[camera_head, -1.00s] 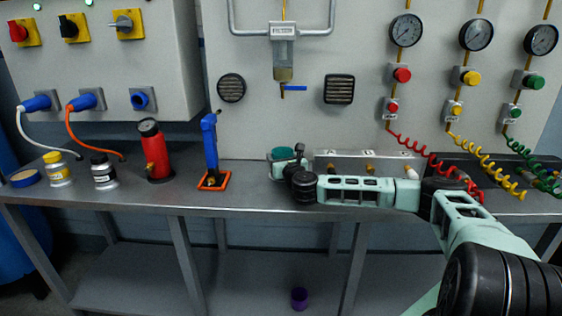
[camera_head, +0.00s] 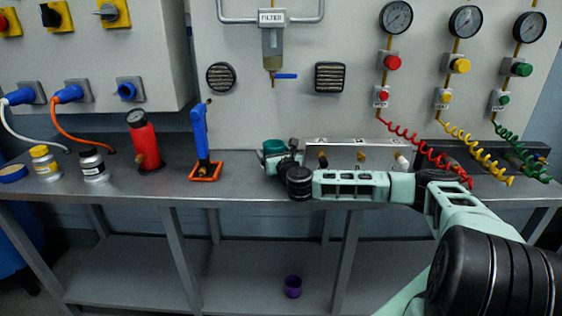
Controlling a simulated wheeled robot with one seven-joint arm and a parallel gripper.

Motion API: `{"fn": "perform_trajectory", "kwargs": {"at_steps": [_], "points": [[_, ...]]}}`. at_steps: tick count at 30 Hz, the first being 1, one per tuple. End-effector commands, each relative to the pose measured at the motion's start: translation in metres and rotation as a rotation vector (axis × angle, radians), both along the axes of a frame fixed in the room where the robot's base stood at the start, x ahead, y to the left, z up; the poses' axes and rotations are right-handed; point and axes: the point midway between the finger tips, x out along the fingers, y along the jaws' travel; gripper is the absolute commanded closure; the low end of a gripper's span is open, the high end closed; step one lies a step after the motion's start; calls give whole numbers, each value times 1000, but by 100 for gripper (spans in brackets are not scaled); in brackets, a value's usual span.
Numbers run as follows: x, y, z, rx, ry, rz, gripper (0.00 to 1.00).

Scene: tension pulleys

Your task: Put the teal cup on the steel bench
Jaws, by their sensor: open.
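The teal cup (camera_head: 273,146) is on the steel bench (camera_head: 230,187), near the back and left of the manifold block. It looks upright, and its lower part is hidden by my gripper. My gripper (camera_head: 274,160) is at the cup, at the end of my pale green arm that reaches in from the right. The jaws are open and close around or beside the cup; I cannot tell whether they touch it. My dark wrist joint sits just right of the cup.
A blue hand pump on an orange base (camera_head: 204,172) stands left of the cup. A red cylinder (camera_head: 144,142) and small bottles stand further left. A manifold (camera_head: 355,152) with brass fittings is behind my arm. A purple cup (camera_head: 293,287) is on the lower shelf.

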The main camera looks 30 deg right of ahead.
Motion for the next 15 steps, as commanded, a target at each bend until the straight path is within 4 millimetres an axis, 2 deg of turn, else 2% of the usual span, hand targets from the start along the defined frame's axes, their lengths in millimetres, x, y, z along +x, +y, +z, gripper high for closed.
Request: {"fn": "perform_trajectory", "kwargs": {"at_steps": [9,15], "points": [[-66,14,-1,4,-1,2,16],[-91,19,0,2,0,1,16]]}}
